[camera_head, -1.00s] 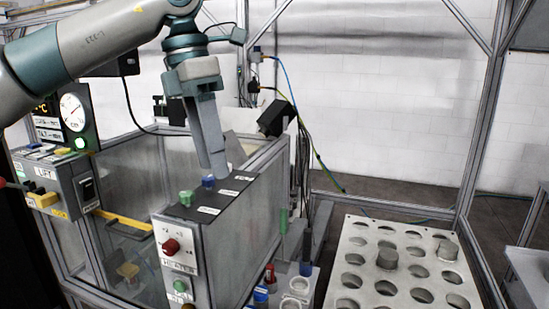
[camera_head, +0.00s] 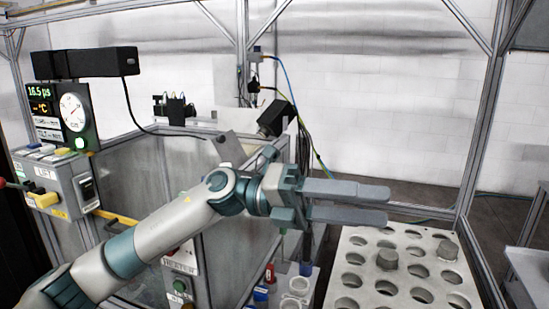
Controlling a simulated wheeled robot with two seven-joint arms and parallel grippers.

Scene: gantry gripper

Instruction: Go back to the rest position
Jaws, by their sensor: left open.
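My left gripper (camera_head: 347,202) is in the middle of the head view, at the end of my left arm, which comes in from the lower left. Its two grey fingers point right, one above the other, with a gap between them. It is open and holds nothing. It hangs in front of the clear-walled tank and above the far left corner of the perforated plate (camera_head: 372,262). My arm hides most of the heater panel (camera_head: 185,262) and the top strip of the tank. My right gripper is not in view.
A control box (camera_head: 62,185) with a gauge (camera_head: 73,112) stands at the left. Small bottles and white cups (camera_head: 298,287) stand left of the plate. Metal frame posts (camera_head: 483,130) rise at the right.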

